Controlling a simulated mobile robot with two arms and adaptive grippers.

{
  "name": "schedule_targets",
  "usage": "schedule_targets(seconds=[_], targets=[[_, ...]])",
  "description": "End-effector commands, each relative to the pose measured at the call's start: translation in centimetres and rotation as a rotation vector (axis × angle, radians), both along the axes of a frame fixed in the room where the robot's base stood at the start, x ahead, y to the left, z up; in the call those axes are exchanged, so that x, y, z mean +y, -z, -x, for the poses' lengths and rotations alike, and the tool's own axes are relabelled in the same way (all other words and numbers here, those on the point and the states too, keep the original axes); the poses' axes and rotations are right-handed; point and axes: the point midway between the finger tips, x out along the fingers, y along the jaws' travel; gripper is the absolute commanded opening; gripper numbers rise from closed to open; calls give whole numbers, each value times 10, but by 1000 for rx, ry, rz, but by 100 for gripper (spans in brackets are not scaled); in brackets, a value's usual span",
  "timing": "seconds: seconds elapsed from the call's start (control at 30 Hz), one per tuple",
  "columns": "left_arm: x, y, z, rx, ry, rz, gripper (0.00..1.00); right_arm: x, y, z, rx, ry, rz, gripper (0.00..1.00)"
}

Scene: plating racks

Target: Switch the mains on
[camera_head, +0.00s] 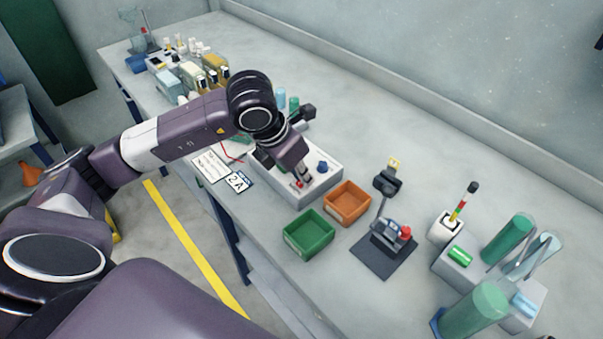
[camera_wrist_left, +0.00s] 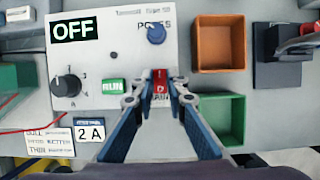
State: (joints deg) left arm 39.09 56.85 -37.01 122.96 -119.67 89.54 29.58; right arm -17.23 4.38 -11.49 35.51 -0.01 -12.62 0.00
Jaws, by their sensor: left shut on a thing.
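A light grey power unit (camera_head: 327,183) stands on the bench, and its top panel (camera_wrist_left: 120,55) fills the middle of the left wrist view. Its display (camera_wrist_left: 75,30) reads OFF. The red mains switch (camera_wrist_left: 160,76) sits low on the panel, with a partly covered label below it. My left gripper (camera_head: 302,179) points down at the switch. In the left wrist view its fingertips (camera_wrist_left: 159,97) are shut around the red switch, one on each side. My right gripper is not in view.
The panel also carries a black dial (camera_wrist_left: 66,85), a green RUN button (camera_wrist_left: 113,87) and a blue knob (camera_wrist_left: 156,34). Beside the unit are an orange bin (camera_head: 347,203) and a green bin (camera_head: 309,233). A card (camera_wrist_left: 89,131) reads 2 A. Racks and bottles stand along the bench.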

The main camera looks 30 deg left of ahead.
Motion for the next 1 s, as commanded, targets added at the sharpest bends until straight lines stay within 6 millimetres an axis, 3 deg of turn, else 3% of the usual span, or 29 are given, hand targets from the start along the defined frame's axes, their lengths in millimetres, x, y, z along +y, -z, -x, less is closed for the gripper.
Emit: schedule_targets(seconds=[0.23,0.5,1.0], targets=[[0,-4,-3,35,-3,-11,0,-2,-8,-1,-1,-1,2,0],[-3,-5,-9,234,-2,-79,0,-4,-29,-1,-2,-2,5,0],[-3,0,-11,377,0,-133,0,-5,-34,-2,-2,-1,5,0]])
